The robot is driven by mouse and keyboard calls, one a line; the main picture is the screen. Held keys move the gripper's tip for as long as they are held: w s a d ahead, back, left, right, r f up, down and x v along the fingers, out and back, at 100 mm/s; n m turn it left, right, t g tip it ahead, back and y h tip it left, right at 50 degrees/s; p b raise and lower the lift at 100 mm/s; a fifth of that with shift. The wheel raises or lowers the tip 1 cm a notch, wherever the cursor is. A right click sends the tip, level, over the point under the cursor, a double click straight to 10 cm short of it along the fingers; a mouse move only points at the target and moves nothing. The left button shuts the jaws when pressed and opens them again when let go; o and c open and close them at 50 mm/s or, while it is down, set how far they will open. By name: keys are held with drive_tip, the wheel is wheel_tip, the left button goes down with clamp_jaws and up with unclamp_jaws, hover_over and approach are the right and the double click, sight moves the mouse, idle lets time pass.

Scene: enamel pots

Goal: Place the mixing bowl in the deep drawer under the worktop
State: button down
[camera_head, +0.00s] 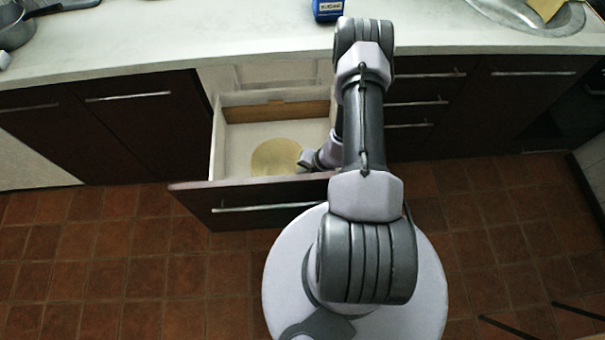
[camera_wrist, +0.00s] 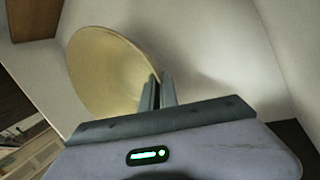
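The mixing bowl (camera_head: 275,157) is pale yellow and round. It is inside the open deep drawer (camera_head: 216,150), toward the front; I cannot tell whether it touches the drawer floor. In the wrist view the bowl (camera_wrist: 105,75) fills the upper left, its near rim reaching my fingers. My gripper (camera_wrist: 159,92) has its two fingers close together, shut on the bowl's rim. In the head view my gripper (camera_head: 304,160) is at the bowl's right edge, low inside the drawer, its fingertips too small to make out.
The pale worktop (camera_head: 200,40) runs above the drawer. It carries a blue container (camera_head: 328,9), a grey pot (camera_head: 13,27) at the far left and a sink (camera_head: 500,12) at the right. The drawer front (camera_head: 260,205) stands out over the tiled floor.

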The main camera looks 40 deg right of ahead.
drive_tip(key=shift+s+a+f, duration=0.1)
drive_tip(key=shift+f, duration=0.1)
drive_tip(key=c, duration=1.6)
unclamp_jaws()
drive_tip(key=shift+c, duration=0.2)
